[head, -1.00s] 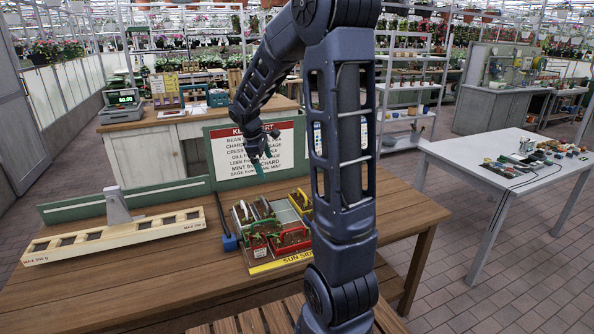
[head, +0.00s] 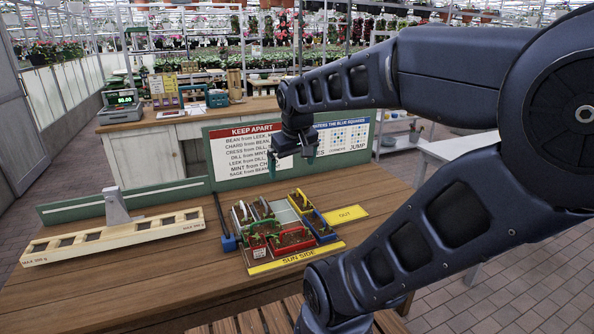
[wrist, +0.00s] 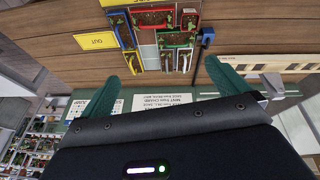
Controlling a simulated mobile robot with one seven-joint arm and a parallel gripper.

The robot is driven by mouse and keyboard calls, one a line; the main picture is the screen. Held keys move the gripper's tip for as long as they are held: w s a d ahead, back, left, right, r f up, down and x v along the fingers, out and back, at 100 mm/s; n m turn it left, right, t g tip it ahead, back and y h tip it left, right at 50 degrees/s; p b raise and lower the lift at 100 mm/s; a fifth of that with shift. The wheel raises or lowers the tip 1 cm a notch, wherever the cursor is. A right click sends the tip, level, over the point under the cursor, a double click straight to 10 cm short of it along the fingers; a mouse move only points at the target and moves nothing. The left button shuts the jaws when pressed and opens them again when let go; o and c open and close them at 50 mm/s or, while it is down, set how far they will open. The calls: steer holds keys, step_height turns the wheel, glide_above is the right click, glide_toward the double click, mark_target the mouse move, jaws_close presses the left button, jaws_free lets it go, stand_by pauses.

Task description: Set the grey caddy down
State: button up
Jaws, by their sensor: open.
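The grey caddy (head: 236,219) stands on the tray at its back left corner in the head view, with plants in it. In the wrist view it appears at the lower right of the tray (wrist: 184,64). My gripper (head: 291,158) is open and empty, raised above the far side of the table, behind the tray. Its two teal fingers are spread apart in the wrist view (wrist: 161,72), with nothing between them. The gripper is apart from the grey caddy.
Red, green, yellow and blue caddies share the tray (head: 262,267), around a bare pale patch (head: 284,214). A yellow OUT plate (head: 345,215) lies right of it. A wooden balance beam (head: 115,238) is at left. A sign board (head: 245,153) stands behind. The table's front left is clear.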

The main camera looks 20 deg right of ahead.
steer(key=s, duration=0.2)
steer(key=s+m, duration=0.1)
steer(key=s, duration=0.1)
steer(key=shift+a+f+m+t+y, duration=0.1)
steer(key=shift+f+m+t+y, duration=0.05)
steer(key=shift+m+t+y, duration=0.15)
